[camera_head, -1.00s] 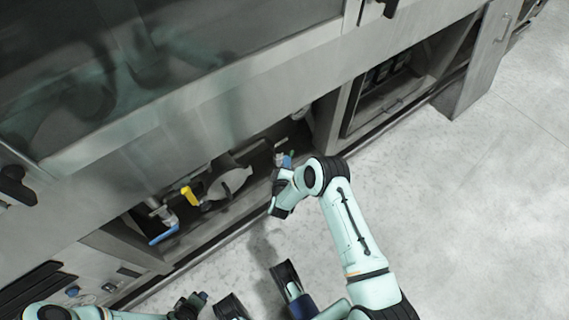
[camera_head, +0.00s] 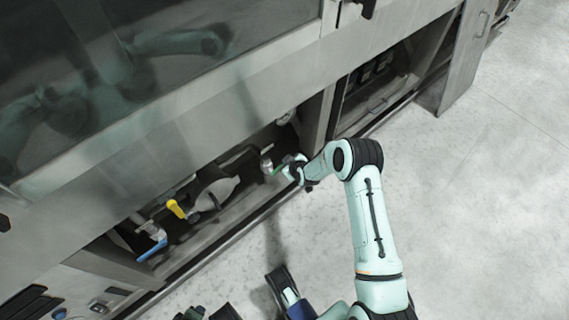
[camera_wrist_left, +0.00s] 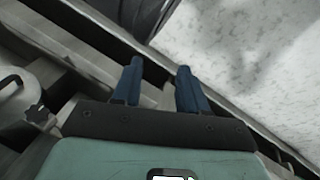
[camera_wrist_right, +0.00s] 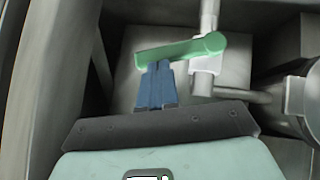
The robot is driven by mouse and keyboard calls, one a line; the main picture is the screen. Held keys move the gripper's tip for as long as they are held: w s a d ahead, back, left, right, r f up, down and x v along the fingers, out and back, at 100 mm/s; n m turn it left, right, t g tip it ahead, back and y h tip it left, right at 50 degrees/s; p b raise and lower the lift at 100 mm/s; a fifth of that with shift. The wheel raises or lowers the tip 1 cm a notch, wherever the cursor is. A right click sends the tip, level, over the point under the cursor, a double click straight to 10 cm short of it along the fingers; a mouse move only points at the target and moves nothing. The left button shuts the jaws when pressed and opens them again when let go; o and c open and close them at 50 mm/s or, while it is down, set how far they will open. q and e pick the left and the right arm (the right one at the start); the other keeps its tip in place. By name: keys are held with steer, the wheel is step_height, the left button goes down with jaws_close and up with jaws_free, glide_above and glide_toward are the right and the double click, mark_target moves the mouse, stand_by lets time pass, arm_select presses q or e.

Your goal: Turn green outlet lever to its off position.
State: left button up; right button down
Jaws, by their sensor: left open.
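The green outlet lever (camera_wrist_right: 180,50) shows in the right wrist view, lying crosswise to the pale vertical pipe with its pivot at the right end. In the head view it is a small green bar (camera_head: 279,168) inside the machine's lower opening. My right gripper (camera_wrist_right: 157,66) has its blue fingers close together, tips at the lever's free left end. I cannot tell whether they touch it. In the head view my right gripper (camera_head: 297,170) is beside the lever and partly hides it. My left gripper (camera_wrist_left: 158,65) is open and empty, above the machine's lower edge and the floor.
A yellow lever (camera_head: 176,208) and a blue lever (camera_head: 152,249) sit further left in the same opening. The sill (camera_head: 222,235) runs along its front. A vertical panel (camera_head: 316,118) stands right of the green lever. The floor (camera_head: 470,220) at right is clear.

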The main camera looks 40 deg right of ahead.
arm_select(q)
steer(key=s+f+g+b, duration=0.1)
steer(key=s+f+b, duration=0.1)
steer(key=s+f, duration=0.2)
steer(key=shift+s+a+f+g, duration=0.15)
steer(key=shift+s+a+g, duration=0.2)
steer(key=shift+s, duration=0.2)
arm_select(e)
steer(key=shift+w+d+f, duration=0.15)
steer(key=shift+d+f, duration=0.5)
steer(key=shift+f, duration=0.15)
steer(key=shift+y, duration=0.3)
arm_select(q)
step_height(320, 180, up, 7)
steer(key=w+d+t+p, duration=0.1)
steer(key=d+p, duration=0.1)
steer(key=p, duration=0.2)
steer(key=shift+w+d+h+p, duration=0.15)
steer(key=shift+d+h+p, duration=0.15)
steer(key=shift+p, duration=0.1)
arm_select(e)
steer(key=w+d+r+v, duration=0.1)
steer(key=w+r+v, duration=0.1)
steer(key=v, duration=1)
steer(key=shift+s+d+r, duration=0.25)
steer(key=shift+s+r, duration=0.05)
steer(key=shift+r, duration=0.05)
arm_select(q)
steer(key=shift+a, duration=0.1)
